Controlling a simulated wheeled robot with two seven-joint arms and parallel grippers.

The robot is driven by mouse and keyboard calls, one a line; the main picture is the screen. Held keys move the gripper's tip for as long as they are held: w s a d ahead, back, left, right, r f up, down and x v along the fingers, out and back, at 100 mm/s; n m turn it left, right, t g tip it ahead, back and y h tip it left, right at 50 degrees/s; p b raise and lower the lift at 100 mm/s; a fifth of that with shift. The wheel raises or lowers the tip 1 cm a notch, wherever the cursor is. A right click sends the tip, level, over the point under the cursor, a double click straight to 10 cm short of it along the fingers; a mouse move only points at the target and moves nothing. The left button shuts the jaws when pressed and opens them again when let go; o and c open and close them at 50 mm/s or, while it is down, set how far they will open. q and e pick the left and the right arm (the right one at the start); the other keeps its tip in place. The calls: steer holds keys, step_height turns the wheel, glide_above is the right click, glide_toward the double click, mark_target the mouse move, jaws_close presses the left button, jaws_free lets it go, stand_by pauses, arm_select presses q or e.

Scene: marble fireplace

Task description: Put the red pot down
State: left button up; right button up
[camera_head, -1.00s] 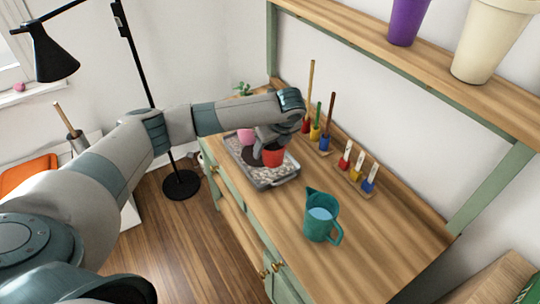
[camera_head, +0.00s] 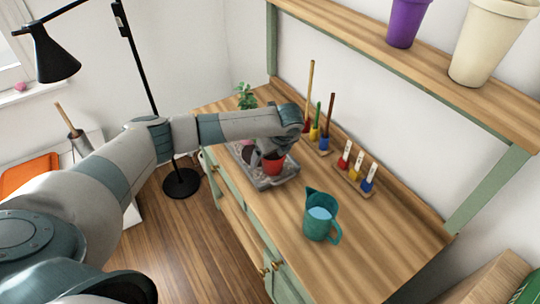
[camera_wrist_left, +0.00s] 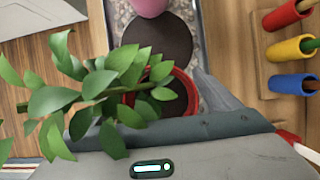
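The red pot (camera_head: 273,166) is at the end of my left arm, over the near part of a grey tray (camera_head: 271,186) of pebbles. My left gripper (camera_head: 268,156) looks shut on the pot; leaves and the wrist hide part of the grip. I cannot tell whether the pot's base touches the tray. A dark round disc (camera_wrist_left: 157,40) lies in the tray, partly overlapped by the pot. My right gripper is out of view.
A pink round object (camera_wrist_left: 150,6) is at the tray's far end. Brushes in coloured cups (camera_head: 315,132) and small labelled pots (camera_head: 356,170) stand along the back. A teal jug (camera_head: 321,216) stands nearer, right of the tray. Bare wood (camera_head: 372,250) lies right of it.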

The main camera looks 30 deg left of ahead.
mark_target(274, 156)
arm_select(q)
steer(key=shift+r, duration=0.15)
steer(key=shift+d+r, duration=0.1)
steer(key=shift+r, duration=0.1)
steer(key=b+v, duration=0.1)
steer(key=v, duration=0.3)
steer(key=shift+s+d+r, duration=0.1)
steer(key=shift+d+r, duration=0.05)
steer(key=shift+r, duration=0.15)
steer(key=b+v, duration=0.1)
steer(key=v, duration=0.4)
steer(key=shift+r, duration=0.15)
steer(key=shift+s+d+r, duration=0.2)
steer(key=shift+d+r, duration=0.05)
steer(key=shift+r, duration=0.45)
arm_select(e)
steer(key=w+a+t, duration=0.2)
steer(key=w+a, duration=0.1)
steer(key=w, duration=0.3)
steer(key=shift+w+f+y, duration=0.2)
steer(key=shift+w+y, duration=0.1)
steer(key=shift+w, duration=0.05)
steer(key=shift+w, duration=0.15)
